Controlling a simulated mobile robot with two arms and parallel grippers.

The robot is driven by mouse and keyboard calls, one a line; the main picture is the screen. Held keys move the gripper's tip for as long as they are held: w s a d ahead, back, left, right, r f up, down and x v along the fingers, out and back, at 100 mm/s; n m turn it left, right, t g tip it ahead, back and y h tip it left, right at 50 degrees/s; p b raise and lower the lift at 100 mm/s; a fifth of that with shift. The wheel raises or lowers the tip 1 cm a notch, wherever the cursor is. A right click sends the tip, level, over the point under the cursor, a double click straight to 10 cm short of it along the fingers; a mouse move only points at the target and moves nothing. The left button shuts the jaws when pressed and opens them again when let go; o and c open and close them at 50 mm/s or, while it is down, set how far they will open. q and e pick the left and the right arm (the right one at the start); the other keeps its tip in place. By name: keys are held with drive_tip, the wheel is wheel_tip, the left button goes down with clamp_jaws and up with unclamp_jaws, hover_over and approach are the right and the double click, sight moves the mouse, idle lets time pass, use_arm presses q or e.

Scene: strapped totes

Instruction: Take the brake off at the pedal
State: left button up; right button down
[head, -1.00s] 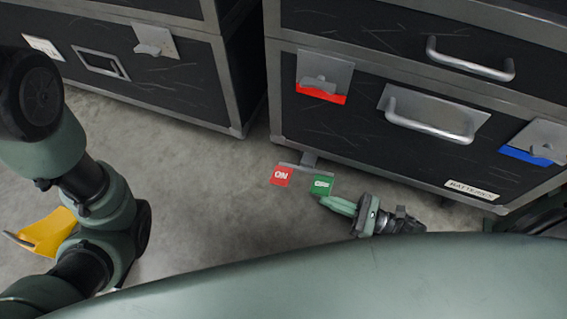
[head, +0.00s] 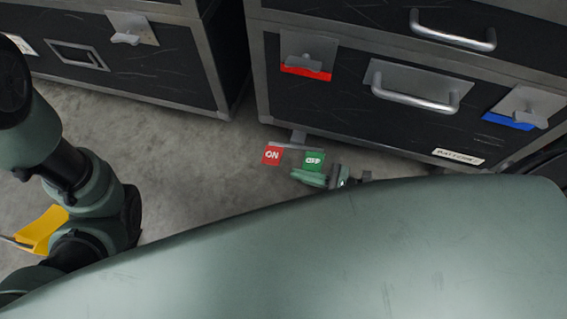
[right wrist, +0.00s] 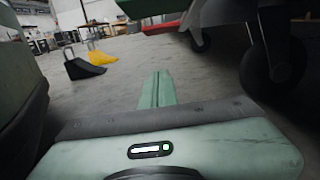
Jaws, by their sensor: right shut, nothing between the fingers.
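The brake pedal is a bar under the right case with a red ON plate (head: 272,155) at its left and a green OFF plate (head: 314,160) at its right. My right gripper (head: 297,175) is low over the floor, just in front of the OFF plate's lower edge. Its fingers are shut and empty; I cannot tell whether they touch the plate. In the right wrist view the closed fingers (right wrist: 157,88) point ahead, with a green edge and a red edge above them. My left arm shows at the left, but its gripper does not.
The right black case (head: 350,120) has silver handles and red and blue latch tabs. Another case (head: 150,75) stands to the left. A yellow wedge (head: 42,230) lies at the left beside my arm. The right wrist view shows caster wheels (right wrist: 272,65). The floor between is clear.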

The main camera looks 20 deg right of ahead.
drive_tip(key=x, duration=0.4)
drive_tip(key=shift+b, duration=0.4)
drive_tip(key=shift+w+a+r, duration=0.1)
drive_tip(key=shift+a+r, duration=0.05)
drive_tip(key=shift+r, duration=0.5)
drive_tip(key=shift+w+a+r, duration=0.1)
drive_tip(key=shift+a+r, duration=0.05)
drive_tip(key=shift+r, duration=0.55)
drive_tip(key=shift+w+a+r, duration=0.15)
drive_tip(key=shift+r, duration=0.5)
drive_tip(key=shift+d, duration=0.1)
